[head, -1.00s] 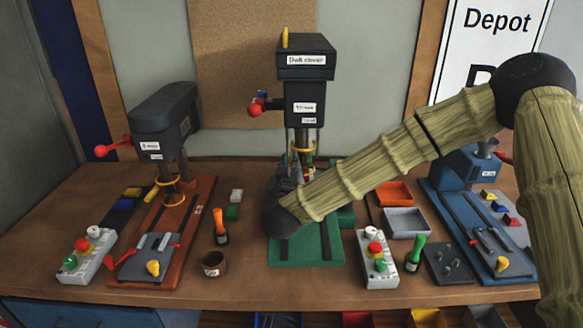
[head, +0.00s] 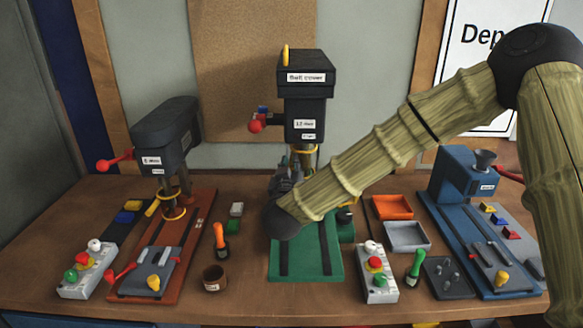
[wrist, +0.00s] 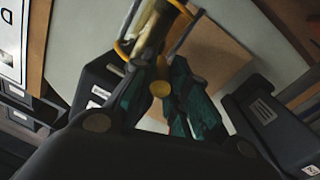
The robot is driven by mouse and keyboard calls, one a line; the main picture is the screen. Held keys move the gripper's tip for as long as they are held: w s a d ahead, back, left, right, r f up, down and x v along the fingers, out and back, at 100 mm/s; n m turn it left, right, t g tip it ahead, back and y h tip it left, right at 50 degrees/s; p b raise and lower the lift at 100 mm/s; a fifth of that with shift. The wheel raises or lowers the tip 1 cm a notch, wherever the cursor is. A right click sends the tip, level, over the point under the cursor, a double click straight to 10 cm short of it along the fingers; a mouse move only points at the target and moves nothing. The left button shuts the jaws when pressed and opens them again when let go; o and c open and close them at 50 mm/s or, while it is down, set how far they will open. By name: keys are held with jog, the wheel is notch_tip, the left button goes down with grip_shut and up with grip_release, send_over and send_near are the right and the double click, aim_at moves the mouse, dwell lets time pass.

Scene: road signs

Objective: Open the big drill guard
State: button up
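The big drill (head: 305,118) is the tall black machine at the middle of the bench, on a green base (head: 318,262). A yellow ring (head: 306,150) of its guard shows under the drill head; the rest of the guard is mostly hidden by my arm. In the wrist view, the guard's grey rods and yellow ring (wrist: 122,50) are close ahead. A round yellow knob (wrist: 160,89) appears between the dark green fingers of my gripper (wrist: 164,75). The fingers stand apart with a gap between them; I cannot tell whether they touch the knob. In the head view my gripper (head: 290,182) is partly hidden behind my wrist.
A smaller drill (head: 165,135) on a red base stands at left, and a blue machine (head: 465,180) at right. A control box (head: 376,275), a green-handled tool (head: 415,265), an orange tray (head: 392,207) and a grey tray (head: 407,236) lie right of the green base.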

jog(key=shift+o, duration=0.5)
jog(key=shift+d, duration=0.1)
jog(key=s+a, duration=0.1)
jog(key=s, duration=1.1)
